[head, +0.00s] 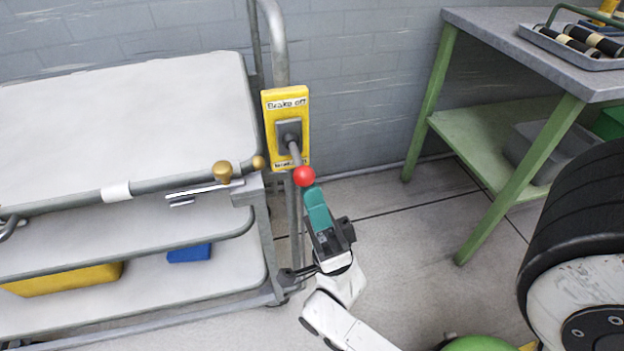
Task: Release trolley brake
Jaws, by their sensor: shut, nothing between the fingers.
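The trolley (110,120) stands on the left with grey shelves and a tubular frame. A yellow brake plate (271,122) is fixed to its upright post. The plate reads "Brake off" at the top; its bottom label is partly covered. The brake lever (294,153) slants down from the grey block on the plate and ends in a red ball knob (304,176). My gripper (314,192) has teal fingers, shut and empty, with their tips right below the knob. Whether they touch it, I cannot tell.
A green-legged workbench (491,24) stands at the right, with a tray (546,42) of dark rollers on top. A big black wheel (580,215) is at the right edge. A blue box (189,253) and a yellow bin (70,281) sit on the trolley's lower shelf. Open floor lies between trolley and bench.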

